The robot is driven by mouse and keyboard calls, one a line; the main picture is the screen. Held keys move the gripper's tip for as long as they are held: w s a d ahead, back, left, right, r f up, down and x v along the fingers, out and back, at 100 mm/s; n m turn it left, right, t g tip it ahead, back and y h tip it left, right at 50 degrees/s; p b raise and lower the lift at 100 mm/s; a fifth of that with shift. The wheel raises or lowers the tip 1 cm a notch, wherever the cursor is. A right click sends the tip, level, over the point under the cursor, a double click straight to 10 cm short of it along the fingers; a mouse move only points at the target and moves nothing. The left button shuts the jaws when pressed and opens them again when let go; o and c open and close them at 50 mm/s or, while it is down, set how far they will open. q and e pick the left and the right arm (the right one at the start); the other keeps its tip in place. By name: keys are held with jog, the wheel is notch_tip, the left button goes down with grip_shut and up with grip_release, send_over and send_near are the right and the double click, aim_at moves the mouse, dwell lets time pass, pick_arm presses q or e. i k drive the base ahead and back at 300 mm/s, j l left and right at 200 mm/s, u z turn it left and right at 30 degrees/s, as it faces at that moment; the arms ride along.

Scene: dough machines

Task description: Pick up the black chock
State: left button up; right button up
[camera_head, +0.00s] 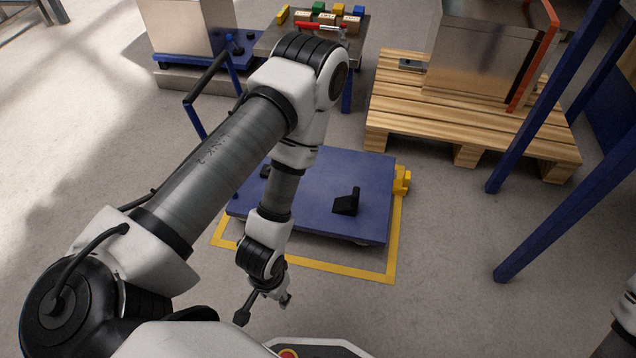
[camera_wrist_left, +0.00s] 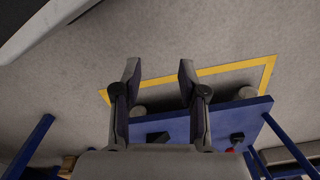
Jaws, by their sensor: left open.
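A black chock (camera_head: 347,203) with a wedge shape sits on the right part of the blue platform (camera_head: 325,180) of a low cart. A second black chock (camera_head: 265,171) shows partly behind my left arm on the same platform. Two dark blocks, one partly hidden (camera_wrist_left: 157,137) and one clearer (camera_wrist_left: 237,138), show on the platform in the left wrist view; I cannot tell which is which. My left gripper (camera_head: 265,309) is open and empty, in front of the cart near my base. My right gripper is out of view.
A yellow floor outline (camera_head: 340,271) surrounds the cart, and a yellow block (camera_head: 402,181) stands at its right side. A wooden pallet (camera_head: 400,110) with a metal box lies behind right. Blue posts (camera_head: 560,225) stand at right. The floor in front is clear.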

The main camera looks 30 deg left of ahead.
aim_at(347, 205)
jog(key=i+l+u, duration=0.1)
jog(key=i+u, duration=0.2)
jog(key=u, duration=0.2)
jog(key=i+l+u, duration=0.25)
jog(key=u, duration=0.25)
jog(key=i+l+u, duration=0.35)
jog(key=u, duration=0.15)
jog(key=i+l, duration=0.1)
jog(key=l, duration=0.1)
